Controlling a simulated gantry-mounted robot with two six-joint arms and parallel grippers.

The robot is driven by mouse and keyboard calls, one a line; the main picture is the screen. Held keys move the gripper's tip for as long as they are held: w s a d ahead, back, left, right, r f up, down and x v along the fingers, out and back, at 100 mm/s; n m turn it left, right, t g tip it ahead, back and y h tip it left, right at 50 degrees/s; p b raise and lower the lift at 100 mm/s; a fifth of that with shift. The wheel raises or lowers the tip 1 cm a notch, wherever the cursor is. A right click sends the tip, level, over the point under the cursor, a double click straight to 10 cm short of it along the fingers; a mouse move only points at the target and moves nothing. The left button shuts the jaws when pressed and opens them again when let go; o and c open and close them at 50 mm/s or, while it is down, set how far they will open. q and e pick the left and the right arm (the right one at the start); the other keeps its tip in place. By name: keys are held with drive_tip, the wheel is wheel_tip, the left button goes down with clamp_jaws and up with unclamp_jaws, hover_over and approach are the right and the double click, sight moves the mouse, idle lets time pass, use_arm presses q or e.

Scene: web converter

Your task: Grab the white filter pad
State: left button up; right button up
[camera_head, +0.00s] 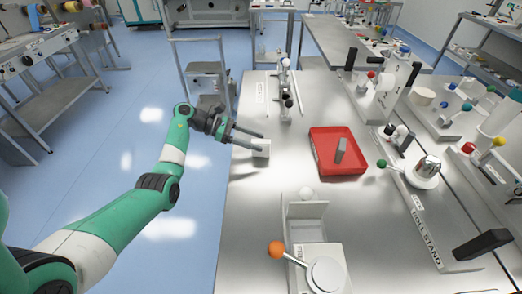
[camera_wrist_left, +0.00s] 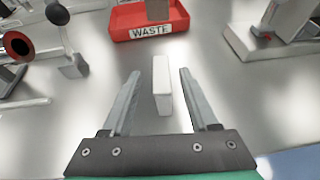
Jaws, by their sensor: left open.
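The white filter pad (camera_head: 262,149) stands on the metal table near its left edge in the head view. In the left wrist view the white pad (camera_wrist_left: 162,84) stands between the fingers of my left gripper (camera_wrist_left: 156,88), with a gap on each side. My left gripper (camera_head: 250,141) is open, its two fingers pointing right over the table edge. I cannot tell exactly how far the fingers are above the pad. My right gripper is not in view.
A red tray (camera_head: 325,171) labelled WASTE (camera_wrist_left: 150,31) holds a grey block (camera_head: 341,150), right of the pad. A fixture with an orange knob (camera_head: 276,249) stands at the front. A roll stand (camera_head: 424,228) is at the right. The table around the pad is clear.

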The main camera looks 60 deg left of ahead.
sight(269, 156)
use_arm(q)
drive_tip(key=b+x, duration=0.1)
drive_tip(key=x, duration=0.3)
drive_tip(key=shift+w+d+r, duration=0.1)
drive_tip(key=shift+w+d, duration=0.05)
drive_tip(key=shift+d, duration=0.1)
drive_tip(key=shift+w+d, duration=0.15)
drive_tip(key=shift+w, duration=0.25)
drive_tip(key=shift+c, duration=0.3)
clamp_jaws()
